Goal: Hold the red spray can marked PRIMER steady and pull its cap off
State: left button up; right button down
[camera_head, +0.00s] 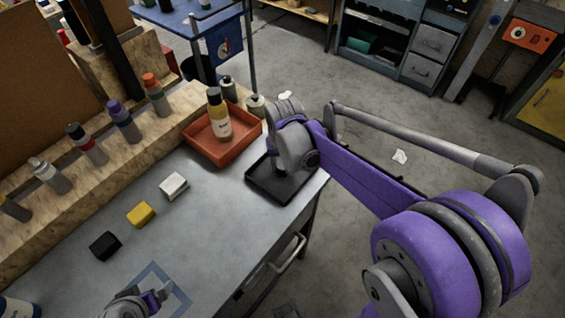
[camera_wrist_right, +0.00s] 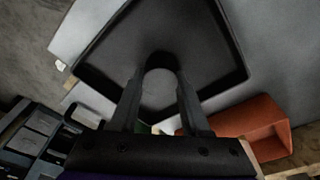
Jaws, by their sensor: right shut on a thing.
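My right gripper (camera_wrist_right: 160,103) is over the black tray (camera_head: 260,184) at the table's right end, with its fingers closed around a small dark round piece (camera_wrist_right: 160,86). It looks like a cap, but its colour is hard to tell. In the head view my right wrist hides it. The black tray fills the top of the wrist view. My left gripper (camera_head: 154,299) is low at the bottom edge of the head view, over a blue square outline (camera_head: 180,297); its jaws are too small to judge. I cannot read PRIMER on any can; a red-banded can (camera_head: 88,146) stands on the wooden ledge.
Several other bottles stand along the ledge (camera_head: 140,138). White (camera_head: 173,186), yellow (camera_head: 141,214) and black (camera_head: 105,245) blocks lie on the table.

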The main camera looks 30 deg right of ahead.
pick_arm(q)
jog(key=shift+f, duration=0.15)
pick_arm(e)
jog(key=shift+f, duration=0.2)
jog(key=shift+c, duration=1.9)
grip_release()
jog(key=shift+r, duration=0.15)
